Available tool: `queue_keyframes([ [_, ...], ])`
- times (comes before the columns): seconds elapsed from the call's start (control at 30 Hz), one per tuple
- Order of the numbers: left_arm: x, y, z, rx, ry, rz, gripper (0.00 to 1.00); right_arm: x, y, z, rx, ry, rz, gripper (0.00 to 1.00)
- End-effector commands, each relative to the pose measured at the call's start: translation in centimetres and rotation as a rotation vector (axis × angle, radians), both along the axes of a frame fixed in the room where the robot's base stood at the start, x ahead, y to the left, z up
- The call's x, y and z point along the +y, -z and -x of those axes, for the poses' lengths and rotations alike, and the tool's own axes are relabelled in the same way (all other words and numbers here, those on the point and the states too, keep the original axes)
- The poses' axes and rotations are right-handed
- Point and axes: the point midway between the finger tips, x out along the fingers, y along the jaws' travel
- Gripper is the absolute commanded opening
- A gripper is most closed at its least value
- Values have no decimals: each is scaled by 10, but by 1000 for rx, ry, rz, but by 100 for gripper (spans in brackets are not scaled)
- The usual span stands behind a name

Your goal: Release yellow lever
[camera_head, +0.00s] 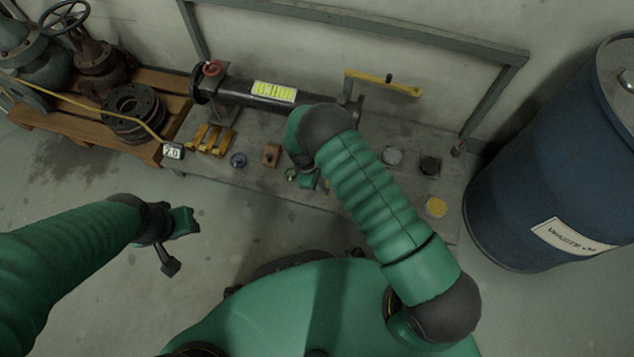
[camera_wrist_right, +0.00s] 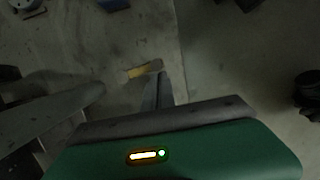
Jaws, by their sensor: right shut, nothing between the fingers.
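The yellow lever (camera_head: 383,82) is a long bar at the right end of the black horizontal pipe (camera_head: 235,90), at the back of the bench. A small dark knob stands up from it. My right gripper (camera_head: 308,181) is low over the bench's front part, in front of the pipe and apart from the lever; my forearm hides much of it. In the right wrist view its fingers (camera_wrist_right: 160,88) are together and empty, with a small yellow piece (camera_wrist_right: 145,70) beyond them. My left gripper (camera_head: 180,243) hangs over the floor at left, away from the bench; its finger gap is unclear.
Yellow blocks (camera_head: 210,139), a brown block (camera_head: 271,154) and several small round items lie on the grey bench (camera_head: 400,195). A metal frame rail (camera_head: 440,39) runs behind. A blue waste drum (camera_head: 560,160) stands at right. A wooden pallet (camera_head: 110,140) with old valves is at left.

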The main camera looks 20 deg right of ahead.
Motion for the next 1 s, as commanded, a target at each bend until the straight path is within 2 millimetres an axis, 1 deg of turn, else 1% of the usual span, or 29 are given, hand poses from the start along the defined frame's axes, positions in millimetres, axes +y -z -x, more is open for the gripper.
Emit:
queue_keyframes([
  [0.03, 0, -10, 0, 0, 0, 0, 36, -1, -5, 3, 4, -28, 0, 0],
  [0.2, 0, -30, 0, 0, 0, 0, 36, -7, -7, 9, 4, -173, 0, 0],
  [0.5, 0, -59, 0, 0, 0, 0, 36, -19, -5, 16, 4, -460, 0, 0],
  [0.7, 0, -75, 0, 0, 0, 0, 36, -30, -4, 19, 4, -650, -1, 0],
  [0.9, 0, -85, 0, 0, 0, 0, 36, -42, -3, 21, 5, -825, -1, 0],
  [1.0, 0, -88, 0, 0, 0, 0, 36, -47, -2, 20, 1, -848, -1, 0],
])
